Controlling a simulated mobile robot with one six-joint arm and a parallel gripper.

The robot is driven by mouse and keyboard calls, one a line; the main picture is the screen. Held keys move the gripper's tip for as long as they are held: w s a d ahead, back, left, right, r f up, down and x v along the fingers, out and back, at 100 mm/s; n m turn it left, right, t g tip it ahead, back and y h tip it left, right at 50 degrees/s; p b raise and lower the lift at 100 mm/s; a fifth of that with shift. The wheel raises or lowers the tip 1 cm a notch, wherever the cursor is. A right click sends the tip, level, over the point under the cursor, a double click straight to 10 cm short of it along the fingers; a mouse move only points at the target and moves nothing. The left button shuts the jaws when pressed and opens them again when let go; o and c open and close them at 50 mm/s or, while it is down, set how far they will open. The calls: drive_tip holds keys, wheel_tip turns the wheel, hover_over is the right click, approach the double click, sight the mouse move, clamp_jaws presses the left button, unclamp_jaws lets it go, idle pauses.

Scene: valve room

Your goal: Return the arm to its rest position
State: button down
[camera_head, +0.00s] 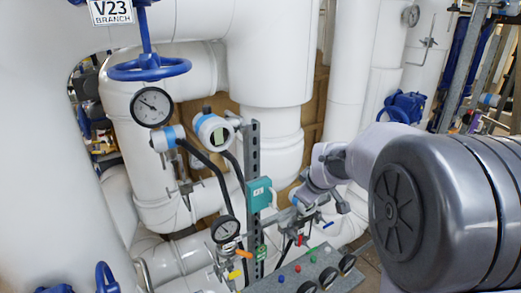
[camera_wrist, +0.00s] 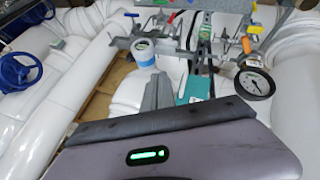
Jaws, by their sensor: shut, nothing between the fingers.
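My arm comes in from the right in the head view, with its large dark joint close to the camera. It reaches to the pipework near the middle. My gripper (camera_head: 309,196) is there, in front of the white pipes and right of the teal box (camera_head: 258,194). In the wrist view my gripper (camera_wrist: 158,84) shows its grey fingers together, with nothing between them. The teal box (camera_wrist: 196,88) is just right of the fingers. A white and blue instrument (camera_wrist: 144,52) is beyond them. Whether the fingers touch anything is hard to tell.
A slotted metal post (camera_head: 252,150) stands left of my gripper. Dial gauges (camera_head: 151,106) and small coloured valve handles surround it. A panel (camera_head: 308,274) with buttons lies below. A blue handwheel (camera_head: 149,68) hangs upper left, under the V23 sign (camera_head: 111,11). Large white pipes crowd the rest.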

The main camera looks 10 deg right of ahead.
drive_tip(key=s+a+f+m+y+b, duration=0.1)
drive_tip(key=s+a+f+m+b, duration=0.2)
drive_tip(key=s+a+f+b, duration=0.2)
drive_tip(key=s+a+f+m+g+y+b, duration=0.1)
drive_tip(key=s+a+f+m+b, duration=0.3)
drive_tip(key=s+f+b, duration=0.6)
drive_tip(key=s+a+f+m+y+b, duration=0.1)
drive_tip(key=s+a+f+m+b, duration=0.3)
drive_tip(key=s+a+f+b, duration=0.3)
drive_tip(key=s+f+b, duration=0.1)
drive_tip(key=s+b, duration=0.4)
drive_tip(key=s, duration=0.3)
drive_tip(key=shift+s+a+f, duration=0.2)
drive_tip(key=shift+s+f, duration=0.1)
drive_tip(key=shift+f, duration=0.05)
drive_tip(key=c, duration=2.1)
unclamp_jaws()
